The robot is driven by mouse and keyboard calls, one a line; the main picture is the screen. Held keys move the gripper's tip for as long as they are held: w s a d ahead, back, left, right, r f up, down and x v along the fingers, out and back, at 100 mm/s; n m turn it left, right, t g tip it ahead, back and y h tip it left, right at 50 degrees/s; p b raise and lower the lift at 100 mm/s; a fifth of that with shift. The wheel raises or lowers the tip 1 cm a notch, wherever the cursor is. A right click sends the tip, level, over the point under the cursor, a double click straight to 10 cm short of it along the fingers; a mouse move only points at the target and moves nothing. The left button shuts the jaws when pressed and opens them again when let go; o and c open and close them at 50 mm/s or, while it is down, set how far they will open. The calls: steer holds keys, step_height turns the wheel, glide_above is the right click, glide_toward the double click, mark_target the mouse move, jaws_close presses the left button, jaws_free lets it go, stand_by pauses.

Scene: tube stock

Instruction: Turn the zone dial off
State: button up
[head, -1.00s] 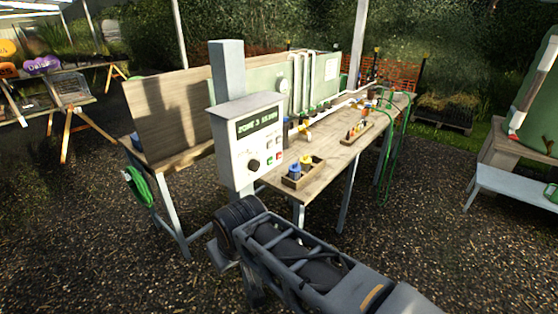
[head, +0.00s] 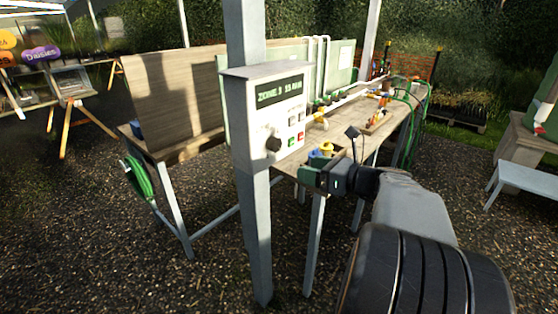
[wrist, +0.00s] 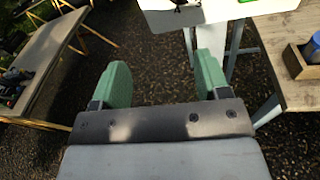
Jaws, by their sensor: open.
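The zone dial (head: 273,144) is a dark round knob low on the left of the front of a grey control box (head: 238,120) on a post. A green-lit display (head: 280,91) above it seems to read "ZONE 3 15 MIN". My gripper (head: 308,178), with green fingers, is below and right of the dial in the head view, apart from the box. In the wrist view my gripper (wrist: 164,78) is open and empty, with gravel between its fingers. The box's pale edge (wrist: 215,12) shows at the top there, with a dark part cut off by the frame.
Small green and red buttons (head: 296,140) sit right of the dial. A wooden bench (head: 290,164) with pipes and a small box of parts stands behind the control box. A coiled green hose (head: 137,178) hangs at left. The gravel in front is mostly free.

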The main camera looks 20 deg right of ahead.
mark_target(278, 146)
steer(key=w+a, duration=0.1)
steer(key=w, duration=0.3)
steer(key=w+a+m+t, duration=0.1)
steer(key=w, duration=0.3)
steer(key=w+a+m, duration=0.1)
steer(key=w, duration=0.3)
steer(key=shift+a+r+t, duration=0.1)
steer(key=shift+r+t, duration=0.3)
steer(key=shift+c, duration=0.5)
